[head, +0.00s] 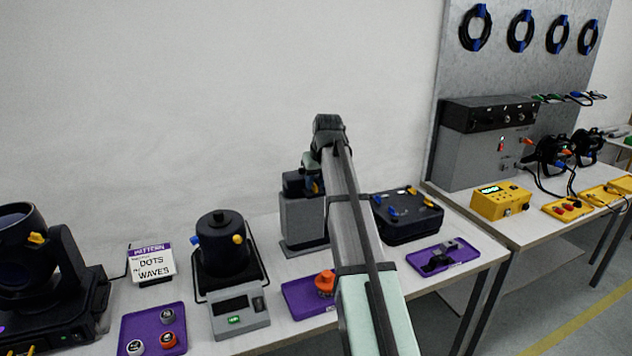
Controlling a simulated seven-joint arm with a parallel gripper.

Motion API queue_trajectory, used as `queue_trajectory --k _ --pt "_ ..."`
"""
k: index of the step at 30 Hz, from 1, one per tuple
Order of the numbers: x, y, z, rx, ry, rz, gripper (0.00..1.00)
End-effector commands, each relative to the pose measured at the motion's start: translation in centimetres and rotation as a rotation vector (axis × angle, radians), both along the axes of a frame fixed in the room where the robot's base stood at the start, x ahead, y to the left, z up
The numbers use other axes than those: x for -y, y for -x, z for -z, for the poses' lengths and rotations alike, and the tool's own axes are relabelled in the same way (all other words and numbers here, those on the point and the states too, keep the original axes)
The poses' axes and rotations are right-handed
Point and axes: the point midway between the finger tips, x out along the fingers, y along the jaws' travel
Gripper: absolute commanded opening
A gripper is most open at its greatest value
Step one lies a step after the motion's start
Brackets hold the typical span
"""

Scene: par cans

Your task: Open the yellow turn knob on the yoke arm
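A black par can (221,247) stands on the table left of my arm, with a yellow turn knob (238,239) on its right side and a blue knob (205,249) on its left. A black lamp in a yoke (70,265) at the far left also carries a yellow knob (36,239). I cannot tell which yellow knob the task means. My gripper (311,184) hangs at the far end of my arm, over a grey stand, apart from both knobs. It is small and partly hidden, so its opening cannot be told.
A grey stand (303,222) is below my gripper. A black case (408,217) and purple trays (160,330) with small parts share the table. A second table is at right.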

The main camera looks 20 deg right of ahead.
Motion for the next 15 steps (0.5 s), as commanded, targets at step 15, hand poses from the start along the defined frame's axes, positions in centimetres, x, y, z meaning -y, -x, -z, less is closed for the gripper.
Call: queue_trajectory --k 15 --pt "-0.01 0.0 0.0 0.0 0.0 0.0 0.04"
